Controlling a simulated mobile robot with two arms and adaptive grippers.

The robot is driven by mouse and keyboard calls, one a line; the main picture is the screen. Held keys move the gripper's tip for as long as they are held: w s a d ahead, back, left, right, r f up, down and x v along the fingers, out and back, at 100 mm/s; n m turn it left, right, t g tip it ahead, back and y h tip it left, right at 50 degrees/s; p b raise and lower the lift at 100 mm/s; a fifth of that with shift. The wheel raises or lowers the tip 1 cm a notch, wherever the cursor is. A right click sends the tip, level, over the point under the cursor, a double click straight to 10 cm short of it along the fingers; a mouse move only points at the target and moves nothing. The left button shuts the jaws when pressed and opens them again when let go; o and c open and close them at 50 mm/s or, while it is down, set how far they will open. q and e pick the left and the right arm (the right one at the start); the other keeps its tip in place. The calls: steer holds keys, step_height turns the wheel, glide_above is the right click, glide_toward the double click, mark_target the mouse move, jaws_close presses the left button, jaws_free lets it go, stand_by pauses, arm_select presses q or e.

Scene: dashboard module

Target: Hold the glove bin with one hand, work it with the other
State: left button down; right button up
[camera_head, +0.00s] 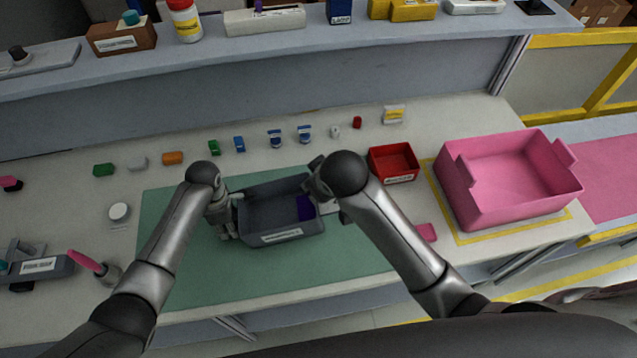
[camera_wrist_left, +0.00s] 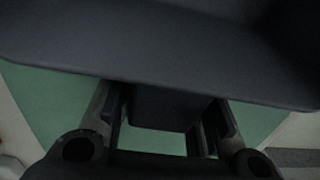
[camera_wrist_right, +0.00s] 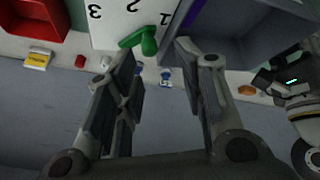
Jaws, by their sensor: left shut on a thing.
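The dark grey glove bin (camera_head: 280,238) sits on the green mat (camera_head: 190,275), with a purple patch (camera_head: 304,208) inside at its right. My left gripper (camera_head: 232,212) is shut on the tab (camera_wrist_left: 165,108) at the bin's left side; the tab shows between its fingers in the left wrist view. A white plate (camera_wrist_right: 112,33) marked 1, 2, 3 with a green lever (camera_wrist_right: 146,40) stands beside the bin's right side. My right gripper (camera_wrist_right: 155,55) is open, its fingertips close to the lever on either side; contact is not clear. In the head view my right arm hides the lever.
A red bin (camera_head: 393,165) stands just right of my right arm, and a large pink bin (camera_head: 500,205) farther right. Several small items line the back of the table below a shelf (camera_head: 330,42). The mat's front is clear. A grey tray (camera_head: 40,267) lies at far left.

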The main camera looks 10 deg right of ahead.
steer(key=v, duration=0.3)
steer(key=shift+s+r, duration=0.15)
steer(key=shift+r, duration=0.1)
